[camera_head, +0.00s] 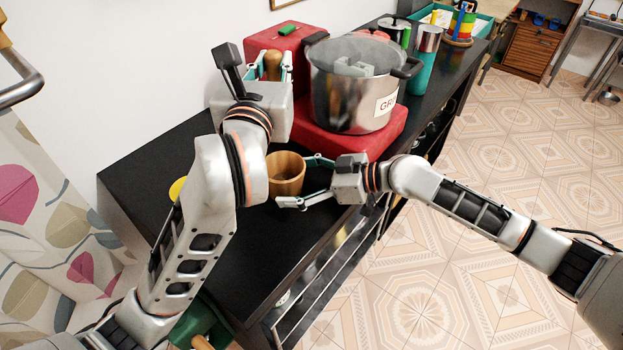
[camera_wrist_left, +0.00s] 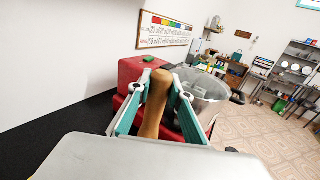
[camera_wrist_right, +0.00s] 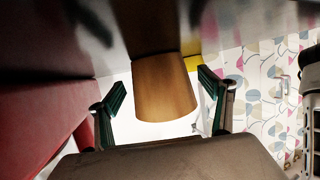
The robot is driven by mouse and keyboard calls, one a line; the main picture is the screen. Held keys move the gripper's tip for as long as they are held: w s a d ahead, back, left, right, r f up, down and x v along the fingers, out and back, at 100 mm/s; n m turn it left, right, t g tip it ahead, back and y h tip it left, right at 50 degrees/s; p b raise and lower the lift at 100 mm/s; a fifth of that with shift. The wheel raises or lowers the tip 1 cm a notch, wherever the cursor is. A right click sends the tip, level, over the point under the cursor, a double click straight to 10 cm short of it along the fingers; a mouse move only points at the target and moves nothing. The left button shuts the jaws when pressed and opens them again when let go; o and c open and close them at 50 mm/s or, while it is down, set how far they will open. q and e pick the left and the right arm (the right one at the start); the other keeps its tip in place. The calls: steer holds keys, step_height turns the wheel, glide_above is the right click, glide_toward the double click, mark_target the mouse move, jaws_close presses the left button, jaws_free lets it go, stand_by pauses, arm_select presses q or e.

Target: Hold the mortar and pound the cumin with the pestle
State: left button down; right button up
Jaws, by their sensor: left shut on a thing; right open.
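The wooden mortar (camera_head: 286,175) stands upright on the black counter, and the right wrist view also shows it (camera_wrist_right: 163,88). My right gripper (camera_head: 304,181) is open with its fingers on either side of the mortar; the right wrist view shows a gap between each finger and the wood. My left gripper (camera_head: 273,67) is higher up, behind the mortar and near the red box. It is shut on the wooden pestle (camera_wrist_left: 152,100), which sits between its teal fingers in the left wrist view. The pestle's lower end is hidden. I cannot make out any cumin.
A steel pot (camera_head: 352,85) stands on a red base (camera_head: 385,138) right behind the mortar. A red box (camera_head: 268,42) is against the wall. A teal bottle (camera_head: 424,62) stands farther right. The black counter's front edge (camera_head: 290,272) runs close to my right gripper.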

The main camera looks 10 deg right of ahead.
steer(key=shift+w+a+f, duration=0.2)
steer(key=shift+w+a, duration=0.05)
steer(key=shift+a, duration=0.3)
steer(key=c, duration=1.4)
steer(key=shift+c, duration=0.2)
arm_select(q)
steer(key=shift+s+a+f, duration=0.1)
steer(key=shift+f, duration=2.25)
